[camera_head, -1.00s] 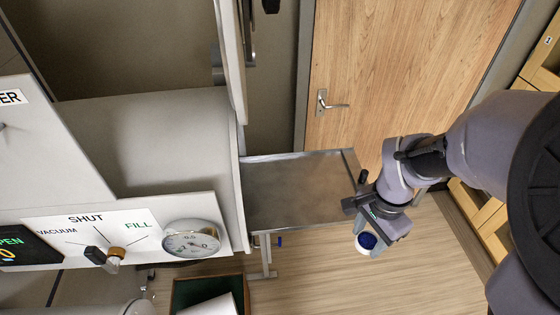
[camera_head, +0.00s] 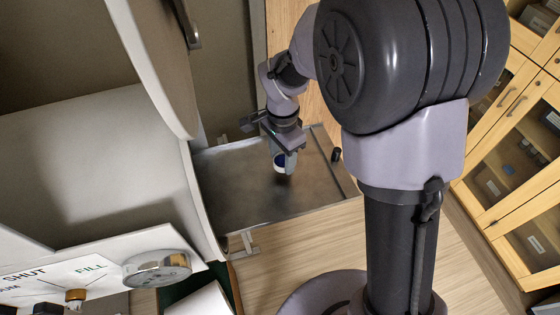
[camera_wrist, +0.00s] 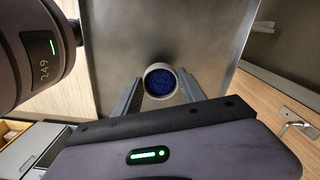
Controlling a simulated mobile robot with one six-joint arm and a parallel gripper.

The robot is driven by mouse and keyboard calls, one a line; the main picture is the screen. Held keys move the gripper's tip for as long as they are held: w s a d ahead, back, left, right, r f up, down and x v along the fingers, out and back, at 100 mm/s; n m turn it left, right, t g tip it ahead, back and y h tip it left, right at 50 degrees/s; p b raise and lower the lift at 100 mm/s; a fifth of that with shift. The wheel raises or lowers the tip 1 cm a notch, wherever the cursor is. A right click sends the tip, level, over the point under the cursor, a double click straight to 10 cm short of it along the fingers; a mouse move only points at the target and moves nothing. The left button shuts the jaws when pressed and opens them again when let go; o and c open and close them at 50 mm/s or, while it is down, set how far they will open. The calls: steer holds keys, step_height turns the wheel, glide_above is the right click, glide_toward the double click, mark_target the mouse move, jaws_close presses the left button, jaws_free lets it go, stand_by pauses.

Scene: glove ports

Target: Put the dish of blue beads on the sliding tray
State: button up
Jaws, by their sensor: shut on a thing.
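The dish of blue beads (camera_wrist: 160,83) is a small white round dish filled with dark blue beads. My gripper (camera_wrist: 160,97) is shut on it, one finger on each side, in the wrist view. In the head view the dish (camera_head: 281,164) is upright at the tip of my gripper (camera_head: 284,163), over the middle of the sliding tray (camera_head: 240,200). The tray is a flat grey metal sheet with a low rim, pulled out from the white chamber. I cannot tell whether the dish touches the tray.
The white chamber (camera_head: 80,160) with a round opening is at the left, with a pressure gauge (camera_head: 157,269) and valve panel below. A small dark knob (camera_head: 336,154) is at the tray's right edge. Wooden cabinets (camera_head: 515,150) stand at the right. The tray around the dish is bare.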

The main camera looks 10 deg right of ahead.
mark_target(281, 164)
step_height(281, 164, down, 3)
steer(key=shift+a+f+b, duration=0.1)
steer(key=shift+b, duration=0.2)
steer(key=shift+w+f, duration=0.2)
steer(key=shift+w, duration=0.05)
steer(key=shift+s+f, duration=0.1)
steer(key=shift+s, duration=0.05)
steer(key=o, duration=1.3)
